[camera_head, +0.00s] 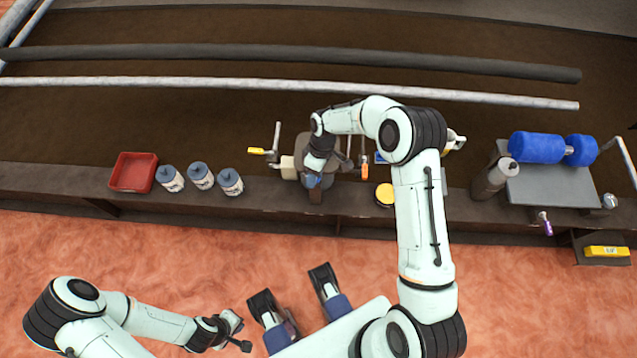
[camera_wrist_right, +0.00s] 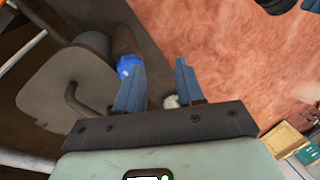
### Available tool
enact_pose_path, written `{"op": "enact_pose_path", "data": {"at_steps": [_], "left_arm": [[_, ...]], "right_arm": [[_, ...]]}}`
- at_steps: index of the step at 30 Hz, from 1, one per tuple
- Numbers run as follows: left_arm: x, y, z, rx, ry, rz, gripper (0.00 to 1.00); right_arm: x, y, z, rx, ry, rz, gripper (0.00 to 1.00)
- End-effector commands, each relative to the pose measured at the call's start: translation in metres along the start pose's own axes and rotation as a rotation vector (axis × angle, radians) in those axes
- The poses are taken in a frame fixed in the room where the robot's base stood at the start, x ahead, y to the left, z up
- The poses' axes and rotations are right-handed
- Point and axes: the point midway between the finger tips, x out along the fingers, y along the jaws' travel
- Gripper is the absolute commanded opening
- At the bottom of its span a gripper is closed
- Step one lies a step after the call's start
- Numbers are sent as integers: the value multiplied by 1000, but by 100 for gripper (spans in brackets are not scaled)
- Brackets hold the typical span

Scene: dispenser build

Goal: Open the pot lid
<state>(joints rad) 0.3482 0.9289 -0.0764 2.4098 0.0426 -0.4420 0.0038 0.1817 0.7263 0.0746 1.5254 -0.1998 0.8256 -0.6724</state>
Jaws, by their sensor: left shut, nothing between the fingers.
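The grey pot (camera_head: 302,146) stands on the dark counter, largely covered by my right arm in the head view. In the right wrist view, a broad grey surface (camera_wrist_right: 50,85) with a curved bar lies left of the fingers; I cannot tell whether it is the lid. My right gripper (camera_head: 315,190) is at the pot's front side. Its fingers (camera_wrist_right: 158,78) are apart with a clear gap. A blue knob (camera_wrist_right: 128,64) is at the left fingertip; contact is unclear. My left gripper (camera_head: 240,335) is shut and empty, low over the floor, far from the pot.
Left of the pot are several bottles with dark caps, one of them nearest (camera_head: 231,184), and a red tray (camera_head: 134,172). Right are a yellow-topped jar (camera_head: 385,194), a grey bottle (camera_head: 493,178) and a blue roller (camera_head: 537,147). Long pipes (camera_head: 300,53) lie behind.

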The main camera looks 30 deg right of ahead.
Motion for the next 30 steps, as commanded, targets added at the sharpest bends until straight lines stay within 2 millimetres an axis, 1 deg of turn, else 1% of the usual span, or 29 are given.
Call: {"op": "enact_pose_path", "data": {"at_steps": [1,3,9,26,29,30], "left_arm": [[-4,1,0,0,1,1,0],[-6,1,0,0,2,1,0],[-8,2,0,0,2,1,0],[-8,2,0,1,2,2,0],[-8,5,2,7,-2,7,0],[-9,8,4,12,-6,12,0]], "right_arm": [[2,-4,2,13,2,-4,38],[6,-6,4,29,5,-7,38],[12,-10,6,48,11,-10,38],[13,-10,7,50,11,-11,38],[28,-18,13,86,17,-22,38],[40,-25,18,118,22,-30,38]]}}
